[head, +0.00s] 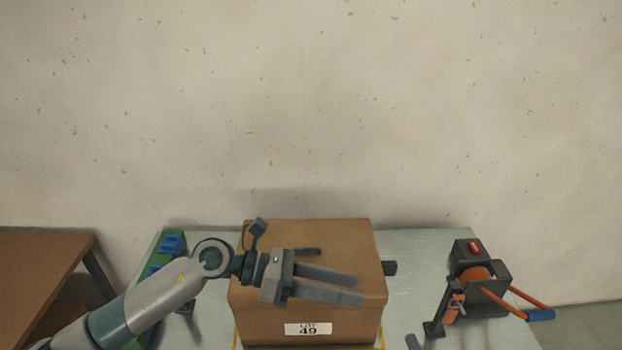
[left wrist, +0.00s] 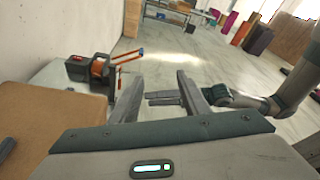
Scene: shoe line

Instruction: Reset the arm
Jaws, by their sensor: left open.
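My left gripper (head: 328,285) is open and empty in the head view, its fingers pointing right in front of the brown box (head: 310,235). Its two fingers (left wrist: 158,98) also show apart in the left wrist view, with nothing between them. My left arm reaches in from the lower left. Another grey arm, which looks like my right one, comes in from the right in the left wrist view. Its gripper (left wrist: 165,97) shows small beyond my left fingers, and its opening cannot be made out.
The box stands on a pale table (head: 410,240) with a "LOT 49" label (head: 308,329) on its front. A dark device with an orange reel and handles (head: 480,280) stands at right. A green rack with blue parts (head: 172,244) is at left. A brown table (head: 40,262) stands farther left.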

